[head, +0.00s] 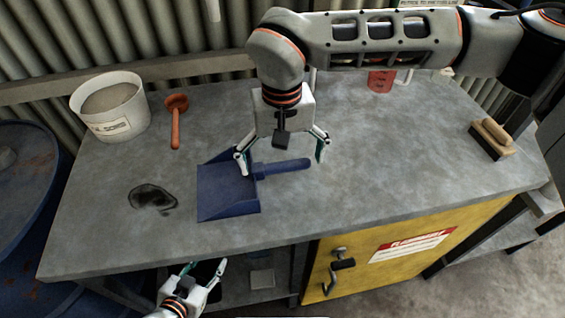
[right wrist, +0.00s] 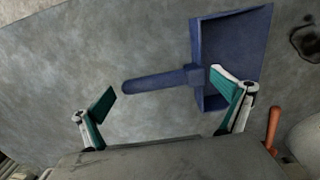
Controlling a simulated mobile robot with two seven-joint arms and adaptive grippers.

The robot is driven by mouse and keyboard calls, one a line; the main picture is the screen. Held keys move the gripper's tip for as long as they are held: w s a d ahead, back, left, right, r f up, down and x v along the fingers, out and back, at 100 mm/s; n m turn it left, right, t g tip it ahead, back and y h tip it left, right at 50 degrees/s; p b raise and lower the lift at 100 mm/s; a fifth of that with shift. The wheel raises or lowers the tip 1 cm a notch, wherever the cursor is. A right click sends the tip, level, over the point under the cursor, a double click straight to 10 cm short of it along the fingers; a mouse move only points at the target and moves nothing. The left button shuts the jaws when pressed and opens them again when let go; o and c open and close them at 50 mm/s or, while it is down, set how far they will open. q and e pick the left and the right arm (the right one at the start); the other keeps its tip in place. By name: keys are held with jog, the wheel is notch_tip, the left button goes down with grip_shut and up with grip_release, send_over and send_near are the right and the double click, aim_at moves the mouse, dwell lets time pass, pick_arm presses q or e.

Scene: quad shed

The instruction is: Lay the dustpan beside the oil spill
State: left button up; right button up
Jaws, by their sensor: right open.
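The blue dustpan (head: 226,192) lies flat on the grey bench, its handle pointing right. The black oil spill (head: 152,197) is on the bench just left of the pan, with a small gap between them. My right gripper (head: 282,160) is open above the dustpan's handle, its fingers on either side. In the right wrist view the dustpan (right wrist: 232,50) lies beyond the open right gripper (right wrist: 168,98), with nothing between the fingertips, and the oil spill (right wrist: 307,42) is at the right edge. My left gripper (head: 205,268) is open and empty below the bench's front edge.
A white bucket of granules (head: 110,108) stands at the back left, with an orange scoop (head: 176,120) beside it. A red can (head: 381,80) is at the back and a brush (head: 492,138) at the right. A yellow cabinet (head: 400,255) is under the bench. The bench's right half is mostly clear.

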notch_tip(320, 180, up, 11)
dwell(0.3)
dwell(0.5)
